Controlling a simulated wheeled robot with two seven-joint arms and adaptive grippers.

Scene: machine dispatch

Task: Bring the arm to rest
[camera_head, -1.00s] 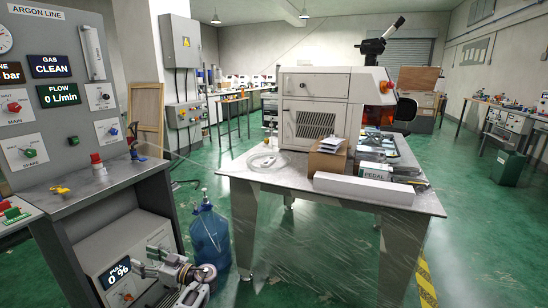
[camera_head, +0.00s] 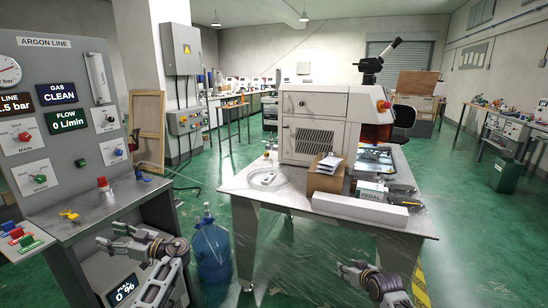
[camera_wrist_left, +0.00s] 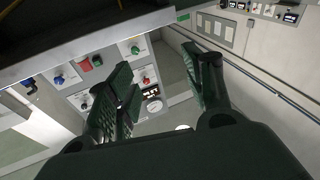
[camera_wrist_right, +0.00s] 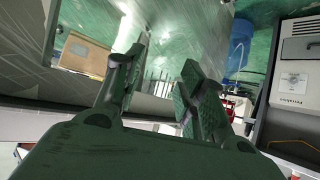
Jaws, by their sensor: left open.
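My left gripper (camera_head: 118,241) is in front of the argon line bench in the head view, its fingers pointing left. It is open and empty; its two fingers (camera_wrist_left: 160,95) stand apart in the left wrist view. My right gripper (camera_head: 350,277) is low at the bottom of the head view, in front of the metal table. Its fingers (camera_wrist_right: 158,80) stand apart with nothing between them in the right wrist view. The argon line panel (camera_head: 75,135) with its knobs and displays stands at the left.
A blue water bottle (camera_head: 210,247) stands on the floor between bench and table.

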